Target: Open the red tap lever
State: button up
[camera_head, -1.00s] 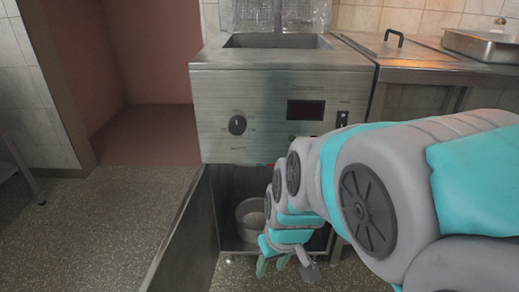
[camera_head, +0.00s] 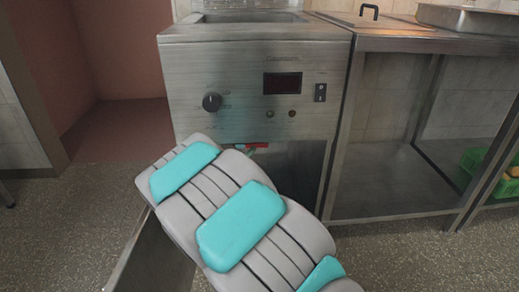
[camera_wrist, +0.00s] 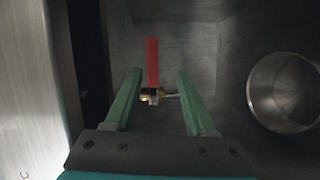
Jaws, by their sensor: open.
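The red tap lever (camera_wrist: 152,64) shows in the wrist view as a straight red bar inside the dark cabinet, above a brass valve fitting (camera_wrist: 152,95). A small red part of the lever (camera_head: 256,144) also shows in the head view, just under the appliance's front panel. In the wrist view my gripper (camera_wrist: 158,75) is open, with its green fingers on either side of the lever and valve. Neither finger visibly touches the lever, though the depth between them is hard to tell.
A metal pot (camera_wrist: 284,92) stands in the cabinet, right of my gripper. The steel appliance (camera_head: 190,75) has a black knob (camera_head: 212,102) and a dark display. Its open door (camera_head: 152,262) stands to the left of my arm. A steel table (camera_head: 390,186) is at right.

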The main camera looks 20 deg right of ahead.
aim_at(259, 146)
jog(key=shift+n+t+h, duration=0.3)
jog(key=shift+h, duration=0.3)
jog(key=shift+r+b+x, duration=0.15)
jog(key=shift+b+x, duration=0.1)
jog(key=shift+x, duration=1.75)
jog(key=shift+r+b+x, duration=0.1)
jog(key=shift+b+x, duration=0.1)
jog(key=shift+x, duration=1.8)
jog(key=shift+d, duration=0.1)
jog(key=shift+c, duration=0.2)
grip_shut()
